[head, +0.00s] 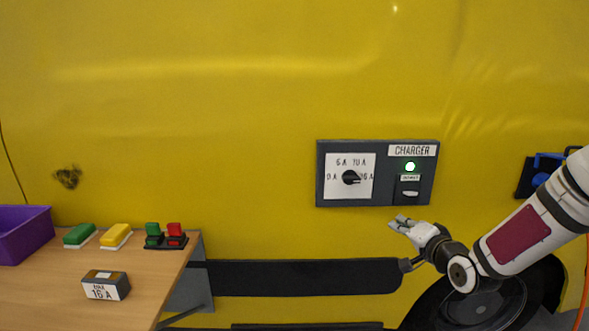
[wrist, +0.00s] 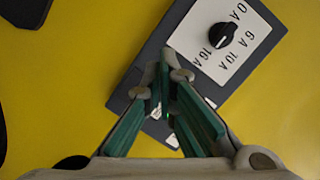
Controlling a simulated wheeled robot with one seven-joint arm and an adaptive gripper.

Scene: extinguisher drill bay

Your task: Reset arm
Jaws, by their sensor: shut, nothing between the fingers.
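My gripper (head: 402,223) is shut and empty, at the end of my white arm coming in from the right. It is just below the dark charger panel (head: 384,150) on the yellow wall. In the wrist view its green-lined fingers (wrist: 170,62) meet in front of the panel (wrist: 158,48) and hide part of it. The panel's black knob (head: 351,178) appears to point right, towards the 16 A mark; it also shows in the wrist view (wrist: 221,35). A green light (head: 410,167) glows above a small switch (head: 410,193).
A wooden table (head: 150,288) at the lower left holds a purple bin (head: 25,238), green and yellow blocks, a green-and-red button unit (head: 166,236) and a 16 A block (head: 105,286). A dark bar (head: 300,277) and a wheel (head: 485,305) are low on the yellow body. A blue-and-black fixture (head: 538,175) is at right.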

